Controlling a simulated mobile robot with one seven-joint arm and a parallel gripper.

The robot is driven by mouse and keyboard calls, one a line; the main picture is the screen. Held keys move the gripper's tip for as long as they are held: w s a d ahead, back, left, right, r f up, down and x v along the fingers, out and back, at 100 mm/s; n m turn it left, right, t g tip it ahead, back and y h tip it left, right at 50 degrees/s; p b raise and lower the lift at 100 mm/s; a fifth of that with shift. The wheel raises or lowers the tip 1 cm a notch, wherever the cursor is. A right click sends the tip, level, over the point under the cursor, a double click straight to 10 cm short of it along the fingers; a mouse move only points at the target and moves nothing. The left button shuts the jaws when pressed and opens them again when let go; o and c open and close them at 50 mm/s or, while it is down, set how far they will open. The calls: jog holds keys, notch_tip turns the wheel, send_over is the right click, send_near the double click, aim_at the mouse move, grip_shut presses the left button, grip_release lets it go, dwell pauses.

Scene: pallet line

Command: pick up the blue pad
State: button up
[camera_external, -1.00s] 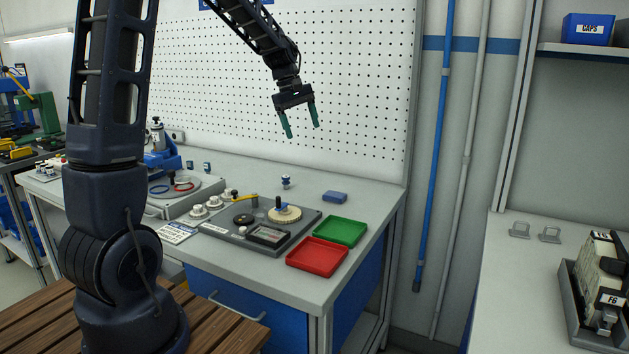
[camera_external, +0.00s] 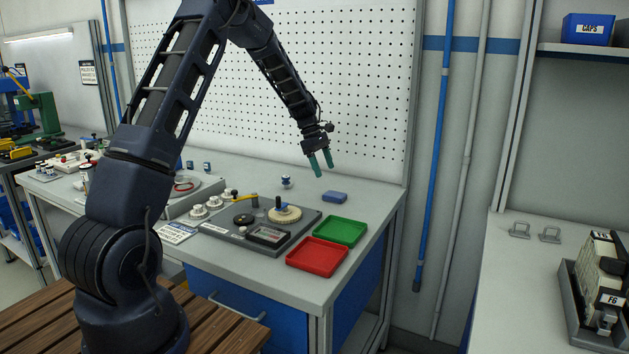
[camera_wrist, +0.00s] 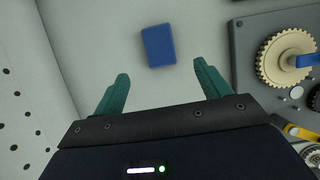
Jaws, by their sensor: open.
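The blue pad (camera_external: 334,197) is a small flat block lying on the grey bench top, behind the green tray. In the wrist view the blue pad (camera_wrist: 158,46) lies beyond the fingertips, roughly between their lines, slightly tilted in the picture. My gripper (camera_external: 321,164) is above the bench, a little up and left of the pad in the external view. Its two green fingers are apart with nothing between them, as the wrist view of my gripper (camera_wrist: 160,80) also shows. The pad is fully visible and untouched.
A green tray (camera_external: 340,231) and a red tray (camera_external: 317,257) lie in front of the pad. A grey fixture plate (camera_external: 235,235) with a beige gear (camera_external: 285,215) sits to the left. A small knob-like part (camera_external: 287,182) stands left of the pad. The pegboard (camera_external: 370,90) rises behind.

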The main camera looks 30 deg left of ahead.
aim_at(335, 194)
jog(key=x, duration=0.9)
jog(key=shift+d+f, duration=0.2)
jog(key=shift+d, duration=0.15)
jog(key=c, duration=1)
